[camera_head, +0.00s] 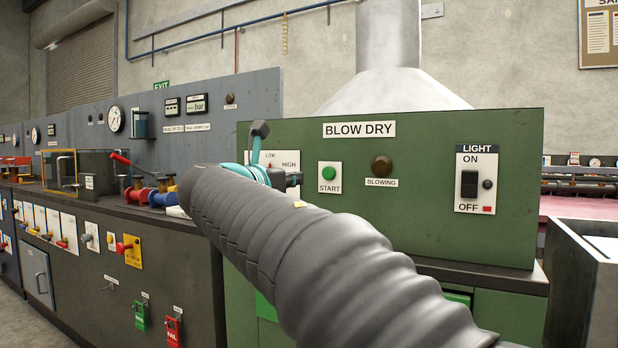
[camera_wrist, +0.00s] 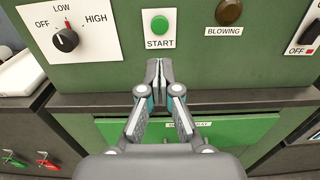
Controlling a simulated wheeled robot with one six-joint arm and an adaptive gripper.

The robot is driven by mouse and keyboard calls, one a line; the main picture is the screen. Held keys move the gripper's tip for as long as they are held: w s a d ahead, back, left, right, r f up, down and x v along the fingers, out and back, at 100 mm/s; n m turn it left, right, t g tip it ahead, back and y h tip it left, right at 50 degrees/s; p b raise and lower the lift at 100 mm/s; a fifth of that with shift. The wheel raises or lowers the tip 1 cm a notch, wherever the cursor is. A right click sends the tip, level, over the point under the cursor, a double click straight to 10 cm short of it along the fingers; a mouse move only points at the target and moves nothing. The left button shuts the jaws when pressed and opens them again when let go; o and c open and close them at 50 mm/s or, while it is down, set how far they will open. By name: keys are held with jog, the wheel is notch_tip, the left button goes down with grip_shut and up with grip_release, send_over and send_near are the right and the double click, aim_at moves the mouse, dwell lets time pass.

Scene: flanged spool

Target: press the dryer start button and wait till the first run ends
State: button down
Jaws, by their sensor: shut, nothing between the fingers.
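The dryer's green panel (camera_head: 450,225) carries a BLOW DRY label. Its round green START button (camera_head: 329,173) is on a white plate and also shows in the wrist view (camera_wrist: 159,25). A dark brown BLOWING lamp (camera_head: 381,166) sits right of the button and looks unlit; it is also in the wrist view (camera_wrist: 228,11). My gripper (camera_wrist: 159,66) is shut and empty, its fingertips just below the START plate in the wrist view. I cannot tell whether they touch the panel. In the head view my arm hides most of the gripper.
An OFF/LOW/HIGH knob (camera_wrist: 65,40) is left of the button, its pointer toward LOW. A LIGHT switch (camera_head: 469,184) is on the right. A green drawer front (camera_wrist: 180,138) lies below the panel. A grey bin (camera_head: 590,280) stands at the right.

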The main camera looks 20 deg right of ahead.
aim_at(328, 173)
jog(key=x, duration=1.3)
jog(key=shift+w+d, duration=0.1)
jog(key=shift+d, duration=0.05)
jog(key=shift+w+d+r+p, duration=0.2)
jog(key=shift+w+d+p, duration=0.35)
jog(key=shift+p, duration=0.5)
jog(key=shift+f, duration=0.1)
jog(key=shift+d+f, duration=0.1)
jog(key=shift+d, duration=0.1)
jog(key=shift+a, duration=0.15)
jog(key=shift+s+a, duration=0.2)
jog(key=shift+s, duration=0.05)
jog(key=v, duration=1.3)
jog(key=shift+a+b, duration=0.3)
jog(key=shift+b, duration=0.15)
